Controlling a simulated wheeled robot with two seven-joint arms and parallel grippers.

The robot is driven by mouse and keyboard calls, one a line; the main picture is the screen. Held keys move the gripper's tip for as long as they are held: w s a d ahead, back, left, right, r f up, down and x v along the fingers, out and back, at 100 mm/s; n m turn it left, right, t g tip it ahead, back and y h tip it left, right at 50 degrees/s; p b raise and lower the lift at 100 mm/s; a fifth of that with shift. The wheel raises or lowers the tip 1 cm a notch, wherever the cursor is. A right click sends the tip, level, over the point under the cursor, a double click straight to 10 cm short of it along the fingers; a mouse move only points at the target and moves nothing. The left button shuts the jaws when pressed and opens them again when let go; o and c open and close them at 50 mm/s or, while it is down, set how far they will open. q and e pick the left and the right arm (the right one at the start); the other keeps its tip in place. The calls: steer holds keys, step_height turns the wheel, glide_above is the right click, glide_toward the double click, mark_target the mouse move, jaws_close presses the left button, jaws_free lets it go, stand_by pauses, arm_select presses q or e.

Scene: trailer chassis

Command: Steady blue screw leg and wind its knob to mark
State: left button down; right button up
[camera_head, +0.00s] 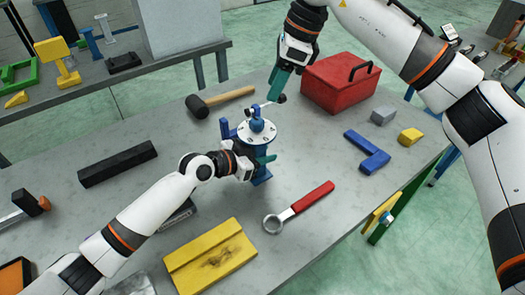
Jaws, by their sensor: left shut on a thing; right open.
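The blue screw leg (261,173) stands upright on the grey workbench, with a pale round plate (271,137) at its top. A blue hub (257,125) with a short pale crank sits on the plate, and a small knob (255,109) shows at the crank. My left gripper (262,162) comes in low from the left and is shut on the blue screw leg, below the plate. My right gripper (274,97) points down from above, open, its teal fingers close beside the crank. I cannot tell whether they touch it. The mark cannot be made out.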

mark_target(257, 120)
steer(key=shift+o, duration=0.5)
steer(key=a+r+n+h, duration=0.2)
steer(key=a+n+h, duration=0.2)
steer(key=n, duration=1.3)
step_height(257, 120, down, 11)
steer(key=shift+w+f, duration=0.1)
steer(key=shift+f, duration=0.1)
steer(key=c, duration=1)
